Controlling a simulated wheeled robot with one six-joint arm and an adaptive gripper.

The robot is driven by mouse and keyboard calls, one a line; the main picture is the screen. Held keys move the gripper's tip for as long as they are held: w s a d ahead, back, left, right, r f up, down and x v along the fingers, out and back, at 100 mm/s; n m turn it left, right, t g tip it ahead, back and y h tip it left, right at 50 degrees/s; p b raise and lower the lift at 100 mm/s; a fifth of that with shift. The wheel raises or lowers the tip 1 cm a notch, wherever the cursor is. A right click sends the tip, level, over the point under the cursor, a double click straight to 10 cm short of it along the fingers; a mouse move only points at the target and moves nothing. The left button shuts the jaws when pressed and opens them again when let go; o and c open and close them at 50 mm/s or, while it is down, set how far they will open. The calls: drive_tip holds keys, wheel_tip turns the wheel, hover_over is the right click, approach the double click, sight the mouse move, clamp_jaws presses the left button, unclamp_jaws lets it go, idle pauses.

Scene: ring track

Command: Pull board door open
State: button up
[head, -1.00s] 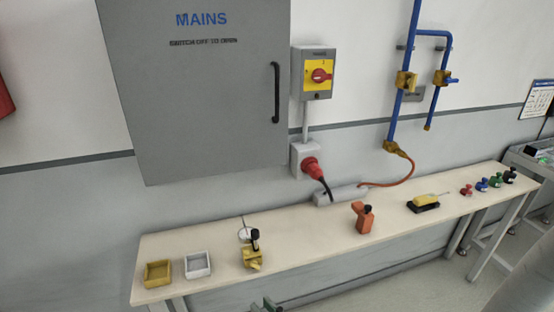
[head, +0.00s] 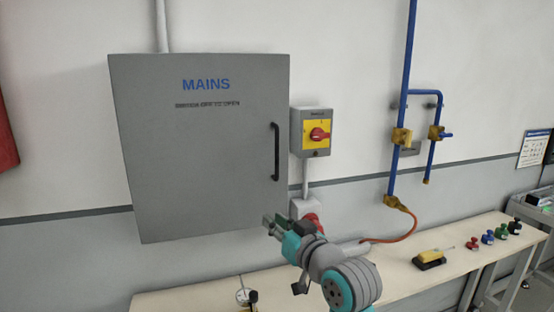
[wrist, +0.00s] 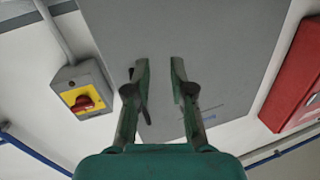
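The grey board door (head: 205,150) marked MAINS is shut on the wall, seen face-on in the head view. Its black vertical handle (head: 276,151) is at the right edge. My gripper (head: 270,222) is below the handle, apart from it, near the door's lower right corner. In the wrist view my gripper (wrist: 158,68) is open and empty, its two green fingers spread before the grey door (wrist: 215,40). A dark bar beside the left finger may be the handle, partly hidden by that finger.
A yellow switch box with a red knob (head: 319,134) is right of the door. A red plug (head: 312,222) is below it, partly behind my arm. Blue pipes (head: 411,60) run farther right. A bench (head: 480,240) with small objects stands below. A red box (head: 7,140) is at far left.

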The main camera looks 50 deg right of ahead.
drive_tip(key=h, duration=0.1)
approach(278, 155)
drive_tip(key=shift+n, duration=0.4)
drive_tip(key=x, duration=1)
drive_tip(key=shift+w+d, duration=0.1)
drive_tip(key=shift+w, duration=0.15)
clamp_jaws()
